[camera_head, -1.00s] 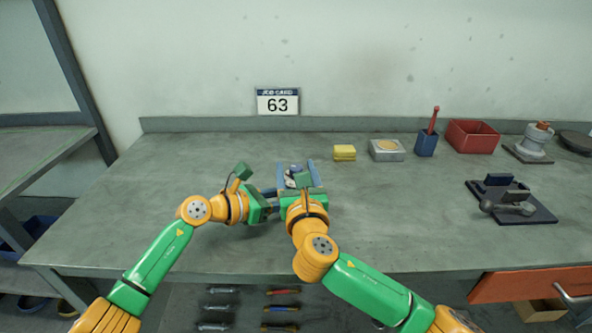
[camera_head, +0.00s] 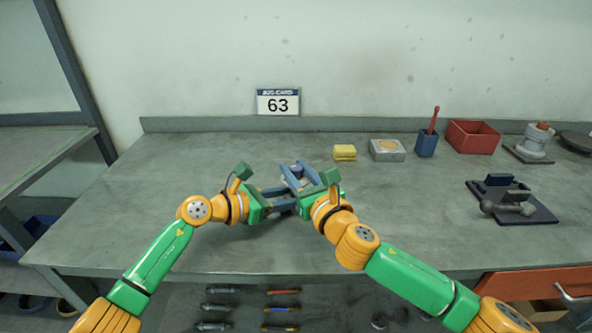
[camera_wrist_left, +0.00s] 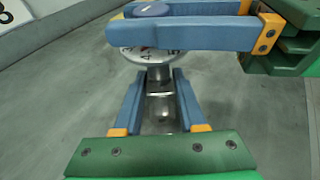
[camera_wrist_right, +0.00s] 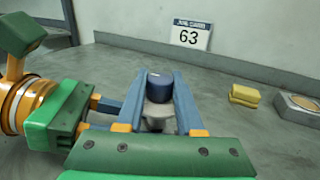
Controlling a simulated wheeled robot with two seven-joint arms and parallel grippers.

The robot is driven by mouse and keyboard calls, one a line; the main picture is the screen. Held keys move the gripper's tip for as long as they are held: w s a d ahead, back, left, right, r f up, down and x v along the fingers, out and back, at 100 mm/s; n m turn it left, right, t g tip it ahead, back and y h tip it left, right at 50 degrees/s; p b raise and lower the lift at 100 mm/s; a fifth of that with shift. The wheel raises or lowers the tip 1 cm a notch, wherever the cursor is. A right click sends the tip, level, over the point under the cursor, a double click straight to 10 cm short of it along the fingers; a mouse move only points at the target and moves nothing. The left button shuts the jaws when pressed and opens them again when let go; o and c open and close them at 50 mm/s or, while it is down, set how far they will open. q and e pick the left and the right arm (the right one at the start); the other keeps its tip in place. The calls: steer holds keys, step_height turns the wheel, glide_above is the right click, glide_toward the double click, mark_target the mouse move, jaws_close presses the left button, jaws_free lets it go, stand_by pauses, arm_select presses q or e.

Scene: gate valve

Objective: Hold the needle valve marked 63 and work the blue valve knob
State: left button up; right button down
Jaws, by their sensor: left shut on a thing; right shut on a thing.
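The needle valve is a grey metal body (camera_wrist_left: 160,100) between the fingers of my left gripper (camera_wrist_left: 158,76), which is shut on it. Above the body is a pale round dial with dark figures, partly hidden by a finger of my right gripper. The blue valve knob (camera_wrist_right: 160,82) stands on top, between the fingers of my right gripper (camera_wrist_right: 161,76), which is shut on it. The knob also shows in the left wrist view (camera_wrist_left: 150,9). In the head view, my right gripper (camera_head: 294,172) largely hides the valve. No 63 is legible on the valve itself.
A job card (camera_head: 277,102) reading 63 stands at the wall. A yellow sponge (camera_head: 344,153), grey box (camera_head: 387,150), blue holder (camera_head: 427,145) and red bin (camera_head: 472,136) line the back. A dark fixture plate (camera_head: 540,214) lies right.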

arm_select(q)
steer(key=shift+d, duration=0.1)
arm_select(e)
steer(key=shift+d+n+g+y, duration=0.1)
steer(key=shift+n+g+y, duration=1)
steer(key=shift+y, duration=0.5)
steer(key=shift+n+y, duration=0.3)
steer(key=c, duration=0.5)
jaws_free()
steer(key=shift+c, duration=0.2)
steer(key=v, duration=1.2)
steer(key=shift+r, duration=0.1)
